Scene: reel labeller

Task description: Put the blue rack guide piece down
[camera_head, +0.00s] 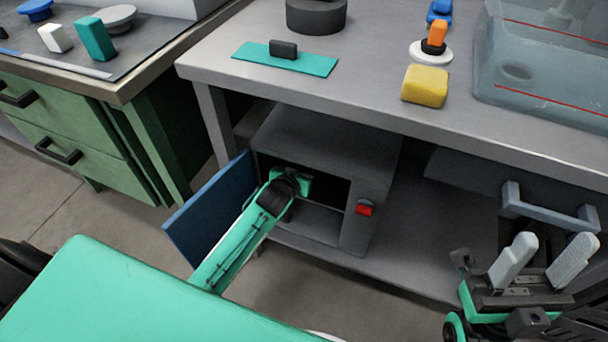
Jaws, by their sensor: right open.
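A small blue piece (439,14) lies at the back of the grey table; I cannot tell if it is the rack guide piece. My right gripper (543,262) is at the lower right, in front of the table, with its two pale fingers apart and nothing between them. It is well away from the blue piece. My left arm reaches into an open grey box under the table. My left gripper (304,182) is partly in the box's dark opening; its fingertips are hidden, and I cannot see whether it holds anything.
The grey box (325,140) has a blue door (212,208) swung open to the left and a red switch (365,208). On the table (370,105) are a teal mat (250,58), a yellow block (425,86) and a clear tank (540,75). A grey handle (550,211) sits below the edge.

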